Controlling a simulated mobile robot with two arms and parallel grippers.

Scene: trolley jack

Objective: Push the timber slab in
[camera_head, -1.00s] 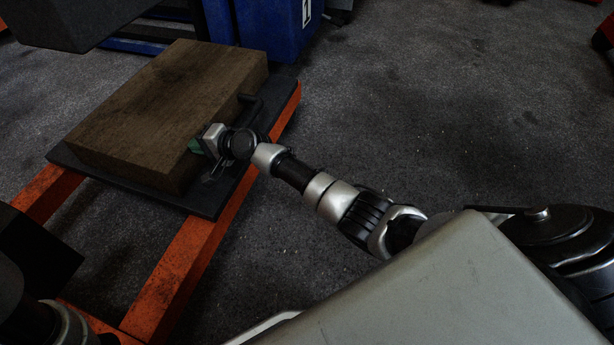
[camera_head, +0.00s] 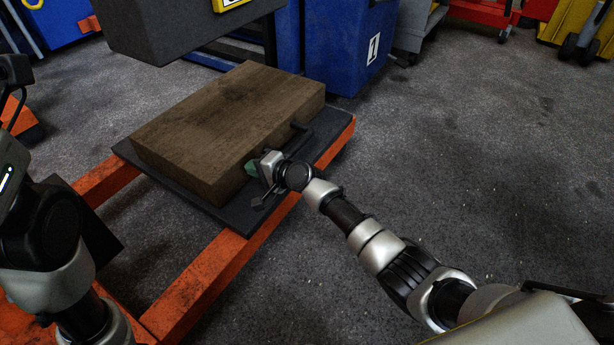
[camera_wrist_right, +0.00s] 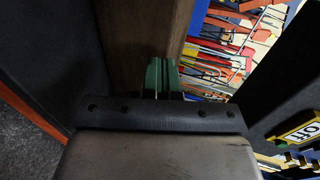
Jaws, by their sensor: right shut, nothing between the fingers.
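The timber slab (camera_head: 220,130) is a thick brown block lying flat on a dark plate (camera_head: 236,216) on the orange frame. My right gripper (camera_head: 252,168) is at the slab's near right side face, with its green fingertips at or very close to the wood; contact is not clear. In the right wrist view the green fingers (camera_wrist_right: 162,75) are together and empty beside the slab (camera_wrist_right: 145,35). The fingertips hide a small part of the slab's side. My left arm shows at the left edge, but its gripper is not visible.
A dark grey block (camera_head: 190,28) hangs above and behind the slab. A black bent bar (camera_head: 301,138) stands by the slab's right side. Orange beams (camera_head: 205,280) run forward from the plate. A blue bin (camera_head: 345,50) stands behind; the floor to the right is clear.

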